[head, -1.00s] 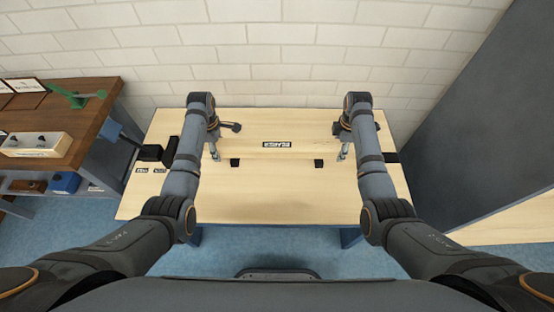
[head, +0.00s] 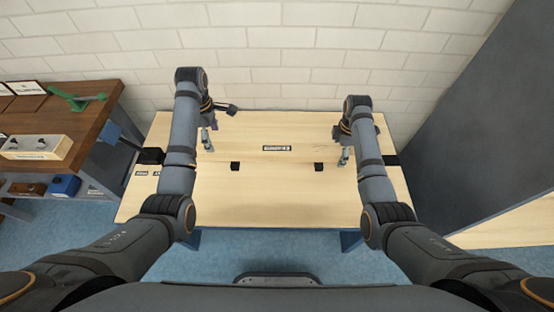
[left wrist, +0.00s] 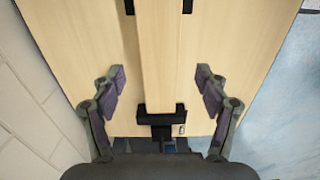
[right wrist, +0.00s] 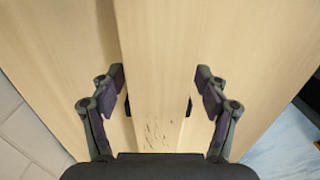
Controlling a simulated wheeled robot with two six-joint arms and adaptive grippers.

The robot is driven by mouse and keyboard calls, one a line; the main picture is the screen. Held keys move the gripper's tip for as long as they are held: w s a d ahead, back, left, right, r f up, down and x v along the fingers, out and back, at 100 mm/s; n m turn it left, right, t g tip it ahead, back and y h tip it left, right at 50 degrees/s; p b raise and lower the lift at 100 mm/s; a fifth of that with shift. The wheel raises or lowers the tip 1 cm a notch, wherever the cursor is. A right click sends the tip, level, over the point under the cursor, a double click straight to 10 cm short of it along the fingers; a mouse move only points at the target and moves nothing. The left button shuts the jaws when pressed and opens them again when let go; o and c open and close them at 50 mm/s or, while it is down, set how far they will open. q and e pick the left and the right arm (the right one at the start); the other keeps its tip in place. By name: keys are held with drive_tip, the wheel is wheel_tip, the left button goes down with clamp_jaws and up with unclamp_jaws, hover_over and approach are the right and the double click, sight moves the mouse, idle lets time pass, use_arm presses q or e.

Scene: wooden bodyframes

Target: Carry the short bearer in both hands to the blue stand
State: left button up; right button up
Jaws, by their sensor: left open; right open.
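The short bearer (head: 277,156) is a pale wooden beam with a small label, lying across the pale table. It runs lengthwise through the left wrist view (left wrist: 163,50) and the right wrist view (right wrist: 155,70). My left gripper (head: 208,141) is open above the bearer's left part; its fingers (left wrist: 160,85) stand apart on either side of the beam. My right gripper (head: 344,156) is open over the right part; its fingers (right wrist: 160,85) also flank the beam with gaps. I cannot make out which thing is the blue stand.
Small black blocks (head: 235,166) (head: 318,167) sit along the bearer's near side. A black holder (left wrist: 160,118) is at its left end. A brown workbench (head: 75,125) stands left, a dark panel (head: 455,120) right, a brick wall behind. The table's front is clear.

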use_arm(q)
drive_tip(key=shift+r, duration=1.45)
use_arm(e)
wheel_tip(320, 180, up, 12)
use_arm(q)
drive_tip(key=shift+f, duration=0.1)
